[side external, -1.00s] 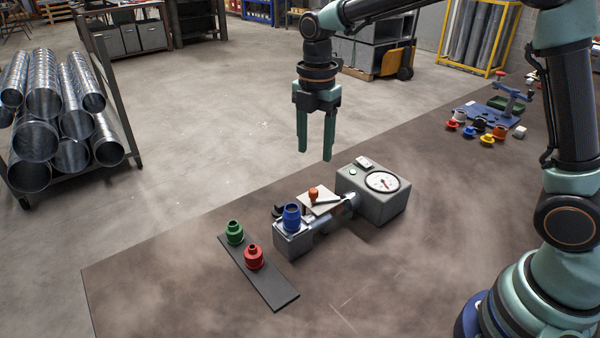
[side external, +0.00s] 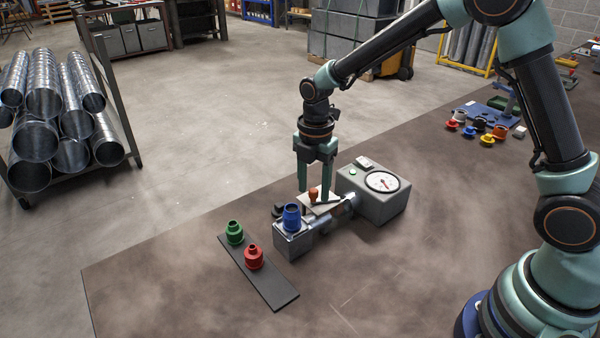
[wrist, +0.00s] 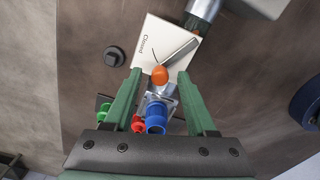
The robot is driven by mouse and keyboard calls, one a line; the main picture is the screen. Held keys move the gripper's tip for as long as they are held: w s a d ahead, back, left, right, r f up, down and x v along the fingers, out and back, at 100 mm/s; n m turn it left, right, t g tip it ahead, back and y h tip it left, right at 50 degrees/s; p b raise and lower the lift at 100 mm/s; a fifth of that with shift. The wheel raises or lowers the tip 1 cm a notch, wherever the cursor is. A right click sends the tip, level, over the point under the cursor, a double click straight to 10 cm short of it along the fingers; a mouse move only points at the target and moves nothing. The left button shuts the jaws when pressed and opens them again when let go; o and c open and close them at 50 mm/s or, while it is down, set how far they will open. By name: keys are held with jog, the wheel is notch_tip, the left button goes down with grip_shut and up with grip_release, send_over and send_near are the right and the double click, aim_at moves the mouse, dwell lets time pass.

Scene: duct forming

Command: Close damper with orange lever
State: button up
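The orange lever knob (side external: 313,196) sits on the white damper plate (side external: 331,207) on top of the duct. In the wrist view the orange knob (wrist: 159,75) lies between my fingers, with a grey lever arm (wrist: 181,52) running up and right from it. The white plate (wrist: 155,38) carries the word "Closed" and a curved line at its left. My gripper (side external: 314,196) is open and lowered over the plate, with one finger on each side of the knob. I see gaps between the knob and both fingers in the wrist view (wrist: 160,85).
A blue fitting (side external: 291,217) stands on the duct's near end. Green (side external: 234,232) and red (side external: 253,257) fittings stand on a dark strip (side external: 271,288). A grey box with a round gauge (side external: 382,181) is at the duct's other end. The table front is clear.

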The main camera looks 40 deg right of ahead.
grip_shut()
jog(key=shift+w, duration=0.1)
jog(key=m, duration=0.1)
jog(key=w+m, duration=0.1)
jog(key=shift+d+m, duration=0.4)
jog(key=m, duration=0.1)
jog(key=w+d+m, duration=0.1)
jog(key=m, duration=0.1)
jog(key=shift+d, duration=0.15)
jog(key=m, duration=0.1)
jog(key=d+m, duration=0.1)
jog(key=m, duration=0.2)
jog(key=shift+w+d, duration=0.25)
jog(key=shift+w, duration=0.05)
jog(key=shift+w+d+r+m, duration=0.1)
jog(key=shift+d+m, duration=0.5)
jog(key=shift+m, duration=0.7)
jog(key=shift+d, duration=0.1)
jog(key=shift+o, duration=0.7)
grip_release()
